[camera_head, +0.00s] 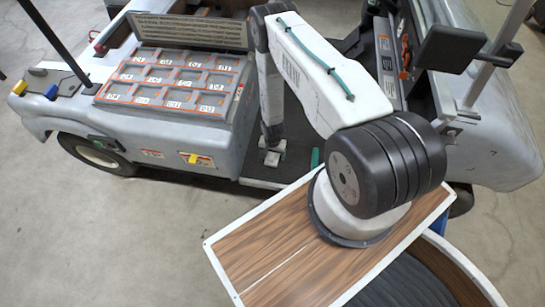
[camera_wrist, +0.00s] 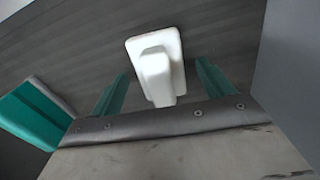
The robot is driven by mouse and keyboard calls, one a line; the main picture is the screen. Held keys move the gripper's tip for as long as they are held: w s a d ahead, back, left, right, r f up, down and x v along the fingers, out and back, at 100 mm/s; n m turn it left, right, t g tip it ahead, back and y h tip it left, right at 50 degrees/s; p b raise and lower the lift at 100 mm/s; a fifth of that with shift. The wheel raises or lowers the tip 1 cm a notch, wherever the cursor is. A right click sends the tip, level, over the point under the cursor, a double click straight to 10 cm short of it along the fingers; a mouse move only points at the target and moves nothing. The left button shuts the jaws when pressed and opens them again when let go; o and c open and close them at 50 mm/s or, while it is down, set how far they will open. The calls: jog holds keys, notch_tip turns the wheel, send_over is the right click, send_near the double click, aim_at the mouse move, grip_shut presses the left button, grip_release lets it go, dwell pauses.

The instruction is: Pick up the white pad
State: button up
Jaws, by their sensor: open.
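The white pad (camera_wrist: 155,65) lies on a dark grey floor in the wrist view. It has a flat, roughly square plate with a raised block that points toward me. My gripper (camera_wrist: 162,70) is open, with one green finger on each side of the pad's block. Gaps show between the fingers and the pad, and nothing is held. In the head view my arm reaches down into the cart's footwell. A small pale shape shows at its lower end, but I cannot tell whether it is pad or gripper.
A green block with a pale edge (camera_wrist: 35,110) is at the left in the wrist view. Grey walls flank the floor. In the head view, a grey tray with orange-edged compartments (camera_head: 168,80) is left of my arm. A black mirror-like panel (camera_head: 453,48) is at the upper right.

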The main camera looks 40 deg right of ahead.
jog(key=c, duration=1.2)
jog(key=shift+o, duration=0.2)
jog(key=shift+r, duration=0.1)
jog(key=shift+r, duration=0.35)
notch_tip(320, 180, up, 3)
jog(key=s+a+r, duration=0.1)
jog(key=s+a, duration=0.2)
jog(key=s, duration=1.2)
jog(key=shift+s+a, duration=0.15)
jog(key=shift+s, duration=0.2)
jog(key=shift+r, duration=0.1)
